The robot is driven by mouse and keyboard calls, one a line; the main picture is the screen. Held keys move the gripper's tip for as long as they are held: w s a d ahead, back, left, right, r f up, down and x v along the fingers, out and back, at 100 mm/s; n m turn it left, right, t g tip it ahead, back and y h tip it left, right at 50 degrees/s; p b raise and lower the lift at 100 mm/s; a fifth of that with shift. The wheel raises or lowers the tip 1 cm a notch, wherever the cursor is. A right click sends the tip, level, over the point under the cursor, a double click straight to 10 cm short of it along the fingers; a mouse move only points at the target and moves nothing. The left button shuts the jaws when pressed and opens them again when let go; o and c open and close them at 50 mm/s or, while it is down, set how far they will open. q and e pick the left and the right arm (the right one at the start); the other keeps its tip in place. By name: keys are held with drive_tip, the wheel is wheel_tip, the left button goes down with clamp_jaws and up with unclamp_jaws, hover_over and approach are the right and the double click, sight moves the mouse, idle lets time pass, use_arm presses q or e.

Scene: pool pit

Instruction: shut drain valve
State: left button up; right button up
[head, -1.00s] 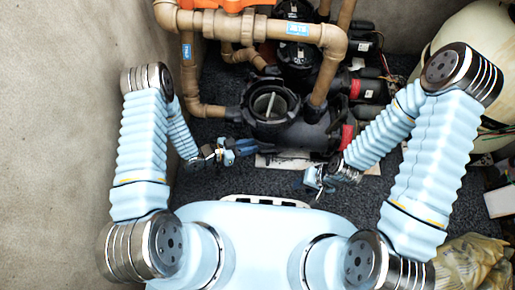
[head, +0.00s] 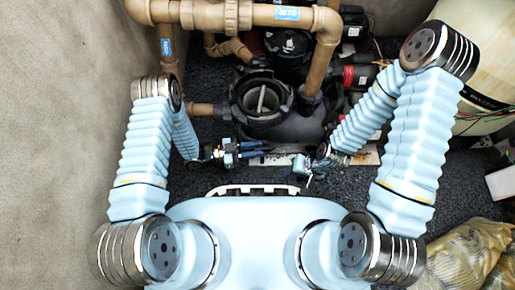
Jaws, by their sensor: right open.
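No part in view is clearly marked as the drain valve. A brown valve-like fitting (head: 216,15) sits in the pipe run at the top edge, with no handle visible on it. My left gripper (head: 258,150) is in front of the black pump, low over the floor, with its blue fingers apart and nothing between them. My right gripper (head: 303,170) is to its right and a little lower, open and empty. Neither gripper touches the pipework.
A black pump strainer pot (head: 262,104) stands open at the middle. Brown pipes (head: 321,70) rise beside it. A concrete wall (head: 60,120) is on the left. A cream tank (head: 488,75) and a crumpled bag (head: 465,258) are on the right. Dark gravel floor (head: 275,182) lies between.

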use_arm(q)
drive_tip(key=shift+w+d, duration=0.1)
drive_tip(key=shift+d, duration=0.6)
drive_tip(key=shift+c, duration=0.3)
clamp_jaws()
drive_tip(key=shift+w+f+m+g+b, duration=0.15)
drive_tip(key=shift+f+m+g+b, duration=0.2)
drive_tip(key=shift+g+b, duration=0.5)
drive_tip(key=shift+r+m+g, duration=0.3)
drive_tip(key=shift+m+g, duration=0.25)
drive_tip(key=shift+g, duration=0.1)
drive_tip(key=shift+o, duration=0.3)
unclamp_jaws()
